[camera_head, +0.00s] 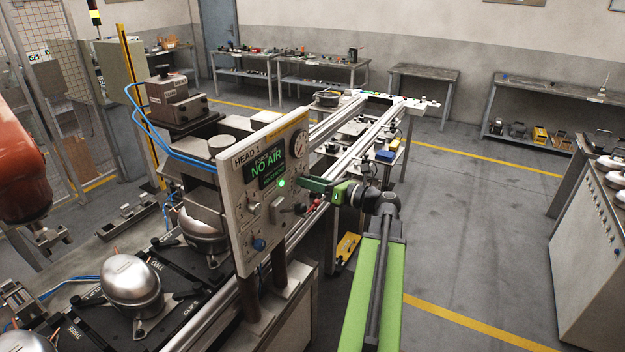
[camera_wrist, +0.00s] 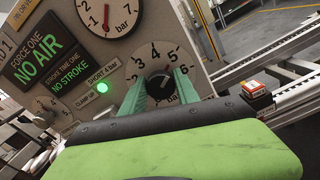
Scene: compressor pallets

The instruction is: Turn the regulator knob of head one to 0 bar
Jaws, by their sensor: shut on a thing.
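The HEAD 1 panel (camera_head: 240,205) stands upright at the middle of the head view, and it also fills the left of the wrist view (camera_wrist: 130,62). The black regulator knob (camera_wrist: 158,82) sits inside a printed bar scale numbered up to 6. My gripper (camera_wrist: 161,90) has a green finger on each side of the knob and is shut on it. In the head view my gripper (camera_head: 304,184) reaches the panel's right part and hides the knob. The knob's pointer is too small to read surely. A round gauge (camera_wrist: 106,14) with a red needle is above the scale, partly cut off.
The panel display (camera_wrist: 45,55) reads NO AIR and NO STROKE. A green lamp (camera_wrist: 102,87) is lit near the left finger. A red-topped button box (camera_wrist: 256,94) and metal rails (camera_head: 350,140) lie to the right. Open floor (camera_head: 460,230) is right of my arm.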

